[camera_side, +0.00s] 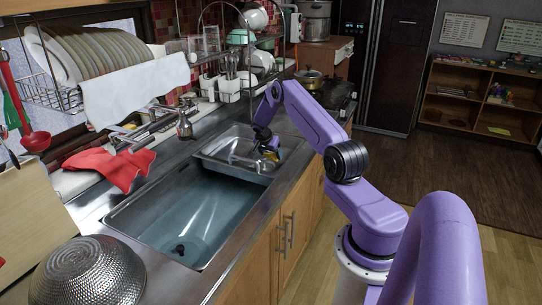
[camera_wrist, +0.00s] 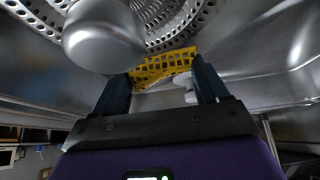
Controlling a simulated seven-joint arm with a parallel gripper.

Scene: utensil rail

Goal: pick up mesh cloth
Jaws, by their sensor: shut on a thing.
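The yellow mesh cloth (camera_wrist: 165,65) lies across the tips of my gripper (camera_wrist: 160,80) in the wrist view, spanning from one dark finger to the other. My gripper is shut on it, with the fingers still well apart. In the side view my gripper (camera_side: 267,146) reaches down into the small upper sink basin, where only a small yellow patch of the cloth (camera_side: 270,154) shows. A pale thing (camera_wrist: 187,86) sits beside the right finger in the wrist view; I cannot tell what it is.
A perforated metal drain part (camera_wrist: 185,22) and a rounded metal piece (camera_wrist: 103,36) are close to the fingers. Basin walls (camera_wrist: 255,60) surround them. The large sink (camera_side: 190,215) holds water. A red cloth (camera_side: 115,168), colander (camera_side: 88,272) and dish rack (camera_side: 45,95) stand left.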

